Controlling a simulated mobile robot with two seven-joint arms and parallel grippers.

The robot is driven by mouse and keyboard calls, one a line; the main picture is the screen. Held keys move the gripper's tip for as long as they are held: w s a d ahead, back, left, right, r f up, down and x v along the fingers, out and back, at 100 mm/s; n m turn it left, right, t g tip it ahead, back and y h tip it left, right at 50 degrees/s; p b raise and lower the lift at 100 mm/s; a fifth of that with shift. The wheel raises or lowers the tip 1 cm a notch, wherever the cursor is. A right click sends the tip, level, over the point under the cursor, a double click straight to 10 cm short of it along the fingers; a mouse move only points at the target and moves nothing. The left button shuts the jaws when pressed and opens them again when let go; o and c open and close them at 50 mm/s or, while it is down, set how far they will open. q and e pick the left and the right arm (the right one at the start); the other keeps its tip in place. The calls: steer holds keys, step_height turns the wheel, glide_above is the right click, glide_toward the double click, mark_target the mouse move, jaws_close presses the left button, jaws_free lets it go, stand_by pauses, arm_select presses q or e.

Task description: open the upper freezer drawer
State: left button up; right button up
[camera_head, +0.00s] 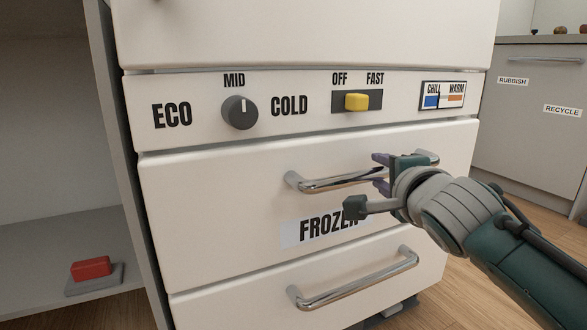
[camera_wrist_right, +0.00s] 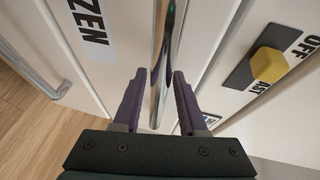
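The upper freezer drawer (camera_head: 210,205) is a white front with a FROZEN label and appears shut, flush with the panel above. Its chrome bar handle (camera_head: 315,184) runs across the upper part of the front. My right gripper (camera_head: 380,172) is at the right half of this handle. In the right wrist view the handle (camera_wrist_right: 162,60) passes between the two purple fingers of my gripper (camera_wrist_right: 159,95), one on each side. Narrow gaps show beside the bar, so the fingers are open around it. My left gripper is not in view.
The lower drawer has a similar chrome handle (camera_head: 355,280). Above is a control panel with a dark knob (camera_head: 240,112) and a yellow slider (camera_head: 357,102). A red block (camera_head: 91,267) sits on a grey base at left. A grey cabinet (camera_head: 530,120) stands at right, with wood floor before it.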

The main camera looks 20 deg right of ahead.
jaws_close()
stand_by(1.1)
